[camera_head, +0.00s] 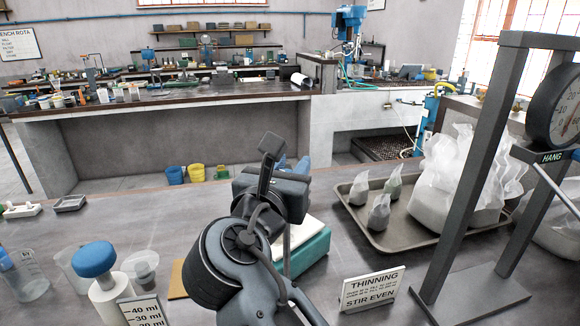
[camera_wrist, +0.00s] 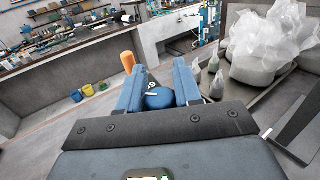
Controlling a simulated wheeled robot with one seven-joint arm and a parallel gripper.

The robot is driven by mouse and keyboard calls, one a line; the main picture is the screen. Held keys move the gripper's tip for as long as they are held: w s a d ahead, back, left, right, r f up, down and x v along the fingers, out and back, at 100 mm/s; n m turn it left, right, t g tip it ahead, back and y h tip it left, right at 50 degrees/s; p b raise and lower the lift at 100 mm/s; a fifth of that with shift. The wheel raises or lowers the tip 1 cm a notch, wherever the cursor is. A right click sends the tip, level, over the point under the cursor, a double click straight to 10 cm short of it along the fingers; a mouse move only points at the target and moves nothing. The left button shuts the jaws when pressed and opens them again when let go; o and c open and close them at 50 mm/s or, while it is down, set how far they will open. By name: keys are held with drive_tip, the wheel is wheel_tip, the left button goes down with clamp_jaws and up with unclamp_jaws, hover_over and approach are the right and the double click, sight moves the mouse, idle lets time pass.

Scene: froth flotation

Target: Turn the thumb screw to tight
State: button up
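My gripper (camera_wrist: 160,68) shows in the wrist view with its two blue fingers apart. A round blue knob (camera_wrist: 158,99) with a small white mark sits between the fingers, near their base in the picture. It may be the thumb screw, but its mount is hidden behind the gripper body. I cannot tell whether the fingers press on it. An orange cylinder (camera_wrist: 128,62) stands just left of the left finger. In the head view my own arm covers most of my gripper (camera_head: 292,162) and whatever lies beyond it, so no thumb screw is clear there.
A teal-based white-topped device (camera_head: 308,252) stands behind my arm. A metal tray (camera_head: 362,224) with bags is at right, beside a grey frame with a dial gauge (camera_head: 560,110). A blue-topped white bottle (camera_head: 107,300) and beakers are at left.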

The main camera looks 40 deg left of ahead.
drive_tip(key=c, duration=0.5)
drive_tip(key=shift+m+h, duration=0.5)
drive_tip(key=shift+h, duration=0.2)
drive_tip(key=shift+m+t+h, duration=0.4)
drive_tip(key=shift+m+h, duration=0.2)
drive_tip(key=shift+h, duration=0.3)
drive_tip(key=shift+s+d+r+m+g+h, duration=0.1)
drive_tip(key=shift+d+m+g+h, duration=0.3)
drive_tip(key=shift+m+h, duration=1.4)
drive_tip(key=shift+d+f+m+g+h, duration=0.15)
drive_tip(key=shift+m+g+h, duration=0.7)
drive_tip(key=shift+h, duration=1.7)
drive_tip(key=shift+s+d+r+m+g+h, duration=0.15)
drive_tip(key=shift+d+m+g+h, duration=0.15)
drive_tip(key=shift+m+h, duration=1.6)
drive_tip(key=shift+w+d+h, duration=0.1)
drive_tip(key=shift+h, duration=0.35)
drive_tip(key=o, duration=1)
drive_tip(key=shift+c, duration=0.2)
